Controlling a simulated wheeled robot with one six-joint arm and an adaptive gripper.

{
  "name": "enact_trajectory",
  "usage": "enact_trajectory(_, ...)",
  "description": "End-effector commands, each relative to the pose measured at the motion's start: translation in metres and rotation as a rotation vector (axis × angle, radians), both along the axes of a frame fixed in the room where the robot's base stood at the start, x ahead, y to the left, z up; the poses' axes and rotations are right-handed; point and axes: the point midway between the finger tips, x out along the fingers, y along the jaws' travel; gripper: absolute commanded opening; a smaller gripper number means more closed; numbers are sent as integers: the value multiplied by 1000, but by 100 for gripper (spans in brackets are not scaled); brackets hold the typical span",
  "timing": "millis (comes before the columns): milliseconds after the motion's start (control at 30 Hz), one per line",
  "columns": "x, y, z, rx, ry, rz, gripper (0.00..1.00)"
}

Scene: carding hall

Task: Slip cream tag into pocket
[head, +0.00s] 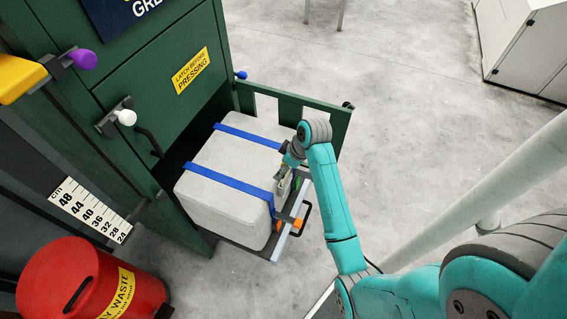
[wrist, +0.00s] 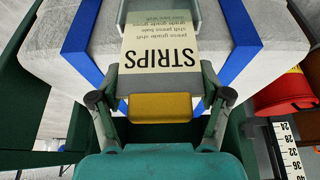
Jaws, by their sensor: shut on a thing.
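The cream tag (wrist: 157,50), printed STRIPS with smaller lines, is between the fingers of my gripper (wrist: 163,95) in the wrist view. A yellow block (wrist: 160,107) sits at the tag's near end. In the head view my gripper (head: 283,184) is at the right-hand face of the pale, strapped bale (head: 228,168). My gripper is shut on the tag. A grey piece (wrist: 160,5) lies at the tag's far end. I cannot tell whether it is the pocket, or whether the tag is inside it.
Blue straps (head: 232,184) cross the bale. A green cabinet (head: 150,75) stands behind it, with an open green barred gate (head: 300,112) beyond. A red waste bin (head: 60,285) stands lower left.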

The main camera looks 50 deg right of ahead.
Motion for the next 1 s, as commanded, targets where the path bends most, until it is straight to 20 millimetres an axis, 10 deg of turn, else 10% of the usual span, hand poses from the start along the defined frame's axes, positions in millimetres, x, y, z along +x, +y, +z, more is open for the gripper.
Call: enact_trajectory(1000, -3, 0, -36, 1, 10, -2, 43)
